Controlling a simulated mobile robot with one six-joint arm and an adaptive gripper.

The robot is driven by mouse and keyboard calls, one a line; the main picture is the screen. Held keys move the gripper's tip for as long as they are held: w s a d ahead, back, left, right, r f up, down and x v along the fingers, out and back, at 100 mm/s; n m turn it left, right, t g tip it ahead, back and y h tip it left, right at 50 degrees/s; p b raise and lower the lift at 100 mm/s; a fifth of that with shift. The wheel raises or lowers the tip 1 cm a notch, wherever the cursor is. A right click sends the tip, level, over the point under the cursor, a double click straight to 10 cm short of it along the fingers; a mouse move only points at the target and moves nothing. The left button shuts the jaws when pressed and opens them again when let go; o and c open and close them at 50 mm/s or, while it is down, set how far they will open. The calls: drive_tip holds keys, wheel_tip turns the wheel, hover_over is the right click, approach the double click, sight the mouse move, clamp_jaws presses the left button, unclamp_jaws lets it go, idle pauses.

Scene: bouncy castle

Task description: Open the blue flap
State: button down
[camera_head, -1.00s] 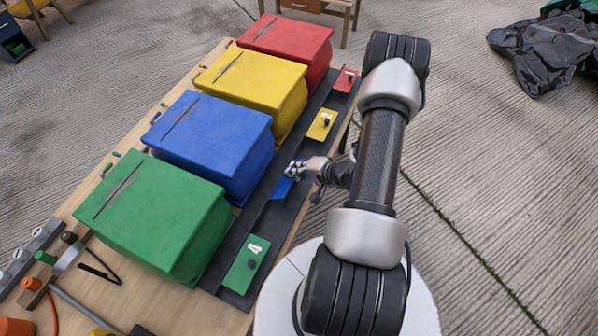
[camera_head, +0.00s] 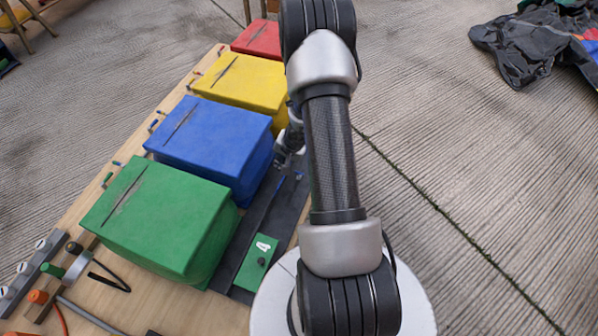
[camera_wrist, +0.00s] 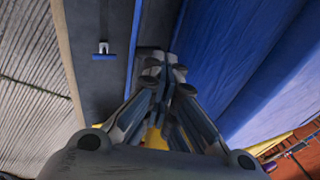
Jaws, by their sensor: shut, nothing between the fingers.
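The blue flap (camera_head: 279,184) shows in the head view as a thin blue strip on the dark rail in front of the blue block. In the wrist view the flap (camera_wrist: 134,45) is a narrow strip, seen nearly edge-on, so it looks raised from the rail. A small blue and pale piece (camera_wrist: 104,51) is left of it. My gripper (camera_wrist: 163,60) is shut and empty, between the flap and the blue block's wall. In the head view my gripper (camera_head: 283,160) is beside the blue block, partly hidden by my arm.
The blue block (camera_head: 213,137) stands between the green block (camera_head: 160,220) and the yellow block (camera_head: 245,82); the red block (camera_head: 258,38) is farthest. A green flap marked 4 (camera_head: 256,264) lies flat on the dark rail (camera_head: 239,250). Open floor lies right of my arm.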

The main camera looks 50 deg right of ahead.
drive_tip(key=shift+w+a, duration=0.1)
drive_tip(key=shift+w, duration=0.2)
drive_tip(key=shift+w+a+f+b, duration=0.2)
drive_tip(key=shift+w+b, duration=0.1)
drive_tip(key=shift+w, duration=0.2)
drive_tip(key=shift+w+a+f+b, duration=0.1)
drive_tip(key=shift+w+a+b, duration=0.15)
drive_tip(key=shift+w, duration=0.35)
drive_tip(key=shift+r, duration=0.15)
drive_tip(key=w+a+r+p+v, duration=0.1)
drive_tip(key=w+p+v, duration=0.1)
drive_tip(key=p+v, duration=0.6)
drive_tip(key=v, duration=0.6)
drive_tip(key=shift+w+r, duration=0.15)
drive_tip(key=shift+r, duration=0.35)
